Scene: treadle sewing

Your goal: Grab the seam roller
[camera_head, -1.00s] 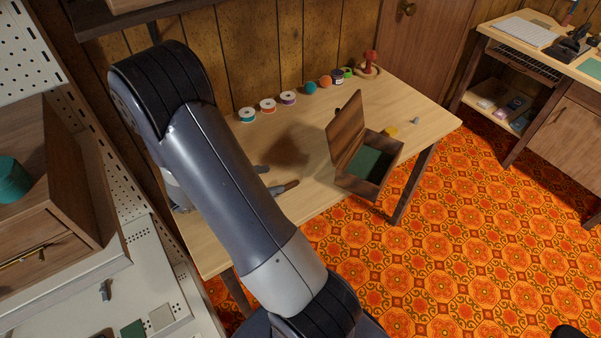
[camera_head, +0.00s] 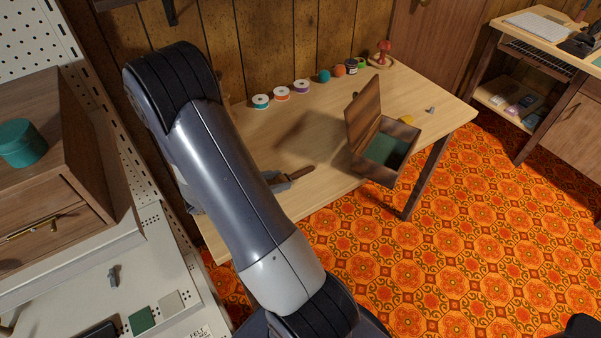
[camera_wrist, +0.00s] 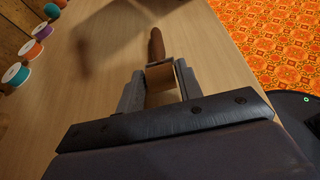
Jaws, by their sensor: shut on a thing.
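The seam roller (camera_wrist: 157,47) has a brown wooden handle and a lighter wooden roller end. In the wrist view my gripper (camera_wrist: 160,82) is shut on its roller end, with one grey finger on each side. The handle points away from the gripper over the wooden table (camera_wrist: 110,85). In the head view the seam roller's handle (camera_head: 302,174) shows beside a grey finger of my gripper (camera_head: 281,182), low at the table's front edge. My arm hides much of the gripper there. I cannot tell whether the roller touches the tabletop.
An open wooden box (camera_head: 385,166) with green lining stands right of the roller. Thread spools (camera_head: 281,93) and small balls line the table's back. A white pegboard bench (camera_head: 150,280) with a wooden drawer unit (camera_head: 60,190) is at left.

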